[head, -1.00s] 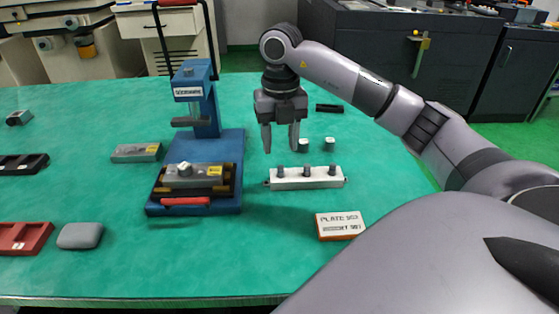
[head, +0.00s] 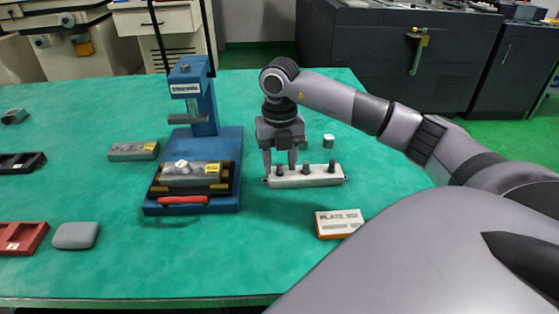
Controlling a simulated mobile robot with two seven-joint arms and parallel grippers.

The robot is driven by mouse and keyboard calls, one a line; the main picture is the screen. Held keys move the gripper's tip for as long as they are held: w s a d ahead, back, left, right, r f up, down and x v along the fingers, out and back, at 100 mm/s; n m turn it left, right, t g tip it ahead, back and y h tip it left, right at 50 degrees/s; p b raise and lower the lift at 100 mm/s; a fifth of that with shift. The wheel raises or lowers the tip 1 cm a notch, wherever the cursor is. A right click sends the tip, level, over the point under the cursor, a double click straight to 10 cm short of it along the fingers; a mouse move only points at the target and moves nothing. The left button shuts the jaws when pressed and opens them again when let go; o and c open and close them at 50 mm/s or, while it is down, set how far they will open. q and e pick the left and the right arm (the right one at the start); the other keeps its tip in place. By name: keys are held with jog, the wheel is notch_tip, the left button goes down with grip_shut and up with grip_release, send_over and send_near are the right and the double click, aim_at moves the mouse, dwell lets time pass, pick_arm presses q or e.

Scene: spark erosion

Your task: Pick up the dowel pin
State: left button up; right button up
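A light grey block (head: 318,181) on the green table carries three short dark grey pins standing upright in a row: a left pin (head: 280,169), a middle pin (head: 306,168) and a right pin (head: 331,167). Which one is the dowel pin I cannot tell for certain. My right gripper (head: 280,165) points down over the left end of the block, its two fingers apart. The left pin shows between the fingertips; I see no clear contact. My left gripper is not in view.
A blue press (head: 228,150) stands left of the block, with a grey plate (head: 190,177) on its base. A small grey cylinder (head: 328,141) stands behind the block. A labelled orange-and-white box (head: 338,223) lies in front right. The table's front middle is clear.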

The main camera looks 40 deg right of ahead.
grip_shut()
jog(key=shift+r, duration=0.1)
